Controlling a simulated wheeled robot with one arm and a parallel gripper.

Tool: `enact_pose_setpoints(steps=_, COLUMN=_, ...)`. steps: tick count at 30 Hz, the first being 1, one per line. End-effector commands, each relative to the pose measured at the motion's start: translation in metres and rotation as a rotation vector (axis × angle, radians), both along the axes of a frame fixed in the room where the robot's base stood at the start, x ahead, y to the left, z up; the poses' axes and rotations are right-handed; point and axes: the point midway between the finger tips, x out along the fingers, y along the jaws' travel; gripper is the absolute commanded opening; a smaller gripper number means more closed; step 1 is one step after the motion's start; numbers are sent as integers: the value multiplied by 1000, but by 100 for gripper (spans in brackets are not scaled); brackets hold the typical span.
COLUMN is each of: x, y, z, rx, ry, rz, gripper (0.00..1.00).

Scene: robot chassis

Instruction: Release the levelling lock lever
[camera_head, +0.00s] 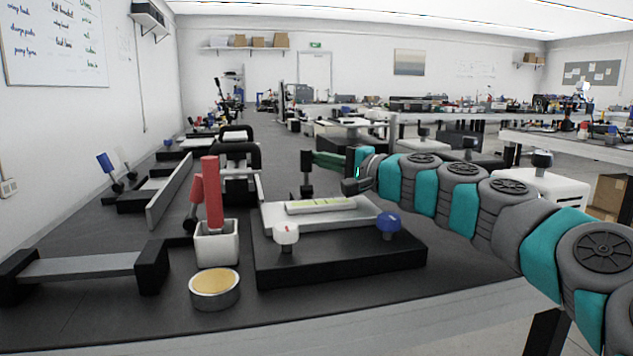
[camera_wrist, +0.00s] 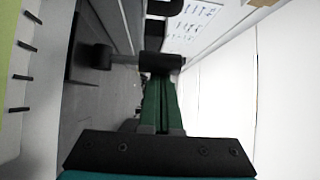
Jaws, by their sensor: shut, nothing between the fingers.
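The levelling unit has a black base (camera_head: 340,262) with a pale plate carrying a yellow-green vial (camera_head: 320,205). A white knob (camera_head: 286,235) and a blue knob (camera_head: 389,222) stand at its front. The lock lever (camera_head: 306,168) stands upright at the back left of the plate. In the wrist view its black grip (camera_wrist: 160,63) and grey rod lie sideways. My gripper (camera_head: 318,158) is shut and empty, its green fingers pointing left at the lever's upper part. In the wrist view the fingertips (camera_wrist: 158,82) meet the grip's edge; I cannot tell whether they touch.
A white cup (camera_head: 216,245) with red-handled items and a round tin (camera_head: 214,288) stand left of the unit. A black-ended bar (camera_head: 80,265) lies at the left front. Black clamp-like equipment (camera_head: 238,160) stands behind. The bench's right front is clear.

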Motion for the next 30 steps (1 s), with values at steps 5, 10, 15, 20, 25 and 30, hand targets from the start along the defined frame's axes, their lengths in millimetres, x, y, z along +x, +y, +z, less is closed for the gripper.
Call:
enact_pose_setpoints(steps=5, x=-6, y=-2, z=-2, rx=5, ry=-26, rz=0, gripper=0)
enact_pose_setpoints(steps=10, x=-12, y=-3, z=-1, rx=4, ry=-24, rz=0, gripper=0)
enact_pose_setpoints(steps=15, x=-16, y=-4, z=-2, rx=5, ry=-21, rz=1, gripper=0)
enact_pose_setpoints(steps=20, x=-18, y=-4, z=-3, rx=6, ry=-22, rz=1, gripper=0)
enact_pose_setpoints(steps=25, x=-19, y=-5, z=-3, rx=6, ry=-22, rz=1, gripper=0)
enact_pose_setpoints(steps=30, x=-19, y=-4, z=-3, rx=6, ry=-22, rz=1, gripper=0)
